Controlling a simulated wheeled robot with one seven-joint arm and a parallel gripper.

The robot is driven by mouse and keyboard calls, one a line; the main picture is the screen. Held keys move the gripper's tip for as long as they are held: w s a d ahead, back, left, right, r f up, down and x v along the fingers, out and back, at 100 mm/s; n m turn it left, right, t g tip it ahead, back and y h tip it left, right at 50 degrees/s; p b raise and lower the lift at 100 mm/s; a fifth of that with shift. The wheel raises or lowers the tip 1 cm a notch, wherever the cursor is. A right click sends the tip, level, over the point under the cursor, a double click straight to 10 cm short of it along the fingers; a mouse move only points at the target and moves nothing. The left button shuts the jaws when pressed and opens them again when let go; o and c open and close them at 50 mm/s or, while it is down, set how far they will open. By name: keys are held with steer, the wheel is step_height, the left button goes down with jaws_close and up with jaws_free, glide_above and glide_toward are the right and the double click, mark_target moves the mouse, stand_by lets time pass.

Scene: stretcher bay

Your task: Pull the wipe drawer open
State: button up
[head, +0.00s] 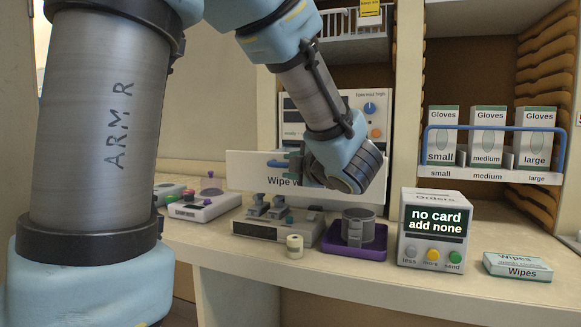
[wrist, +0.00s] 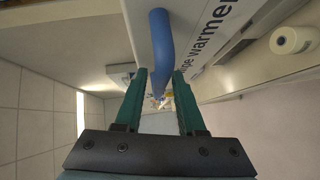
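The wipe drawer has a white front labelled "Wipe w…" (head: 243,171), partly hidden by my arm in the head view. The front also shows in the wrist view (wrist: 232,22), reading "…ipe warmer". I cannot tell whether it stands out from the unit behind it. Its blue bar handle (head: 276,163) runs along the front; in the wrist view the handle (wrist: 162,45) passes down between my two green fingers. My gripper (head: 294,162) is at the handle, with its fingers (wrist: 160,78) apart on either side of it. A narrow gap seems to show beside the left finger.
Below on the counter stand a grey device with clamps (head: 270,228), a tape roll (head: 294,245), a purple tray (head: 352,252) with a grey cup, an order box (head: 432,228) and a wipes pack (head: 518,267). Glove boxes (head: 489,135) stand on the right shelf behind a blue rail.

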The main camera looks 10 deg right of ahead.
steer(key=shift+o, duration=0.4)
steer(key=b+v, duration=0.1)
steer(key=v, duration=1)
steer(key=shift+b, duration=0.4)
steer(key=shift+f, duration=0.1)
